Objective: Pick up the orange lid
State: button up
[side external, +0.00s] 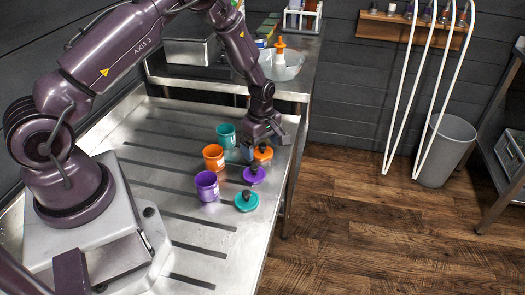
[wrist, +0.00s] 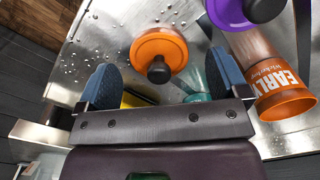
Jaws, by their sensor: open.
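The orange lid (side external: 263,153) with a dark knob lies on the metal drainboard (side external: 150,150), below my gripper. In the wrist view the orange lid (wrist: 159,52) shows beyond and between the two blue fingertips, its dark knob towards me. My gripper (wrist: 163,83) is open and empty, with the fingers apart on either side of the lid's line. In the side view my gripper (side external: 258,145) is low over the lid and partly hides it. Whether the fingers are level with the knob I cannot tell.
A purple lid (side external: 254,174) and a teal lid (side external: 247,200) lie in front of the orange one. Teal (side external: 226,135), orange (side external: 213,157) and purple (side external: 207,185) cups stand to the left. The drainboard's right edge is close to the lids.

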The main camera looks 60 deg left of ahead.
jog(key=shift+f, duration=0.4)
jog(key=shift+c, duration=0.4)
jog(key=c, duration=0.9)
jog(key=shift+r, duration=0.1)
